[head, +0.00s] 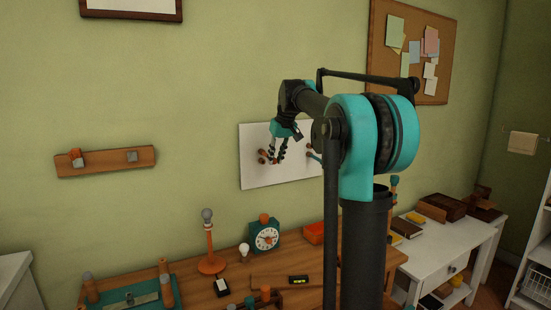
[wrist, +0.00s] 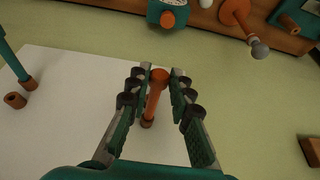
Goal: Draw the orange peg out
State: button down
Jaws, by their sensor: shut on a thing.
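The orange peg (wrist: 154,98) stands out from a white board (wrist: 70,105) on the wall. Its far end meets a brown collar (wrist: 147,123) on the board; I cannot tell how deep it sits. My gripper (wrist: 155,88) has its two fingers on either side of the peg's outer end and is shut on it. In the head view my gripper (head: 279,151) is at the left part of the white board (head: 252,176), and its fingers partly hide the peg there.
A teal peg (wrist: 14,60) and an empty brown collar (wrist: 15,100) are on the same board. Below, a wooden bench holds a clock (head: 265,237), an orange stand (head: 210,262) and a light bulb (head: 244,252). A wooden rail (head: 105,162) hangs to the left, with bare wall between.

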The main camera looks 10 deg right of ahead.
jog(key=shift+s+d, duration=0.2)
jog(key=shift+s, duration=0.45)
jog(key=shift+s+d, duration=0.25)
jog(key=shift+s, duration=0.45)
jog(key=shift+s+d, duration=0.2)
jog(key=shift+s, duration=0.45)
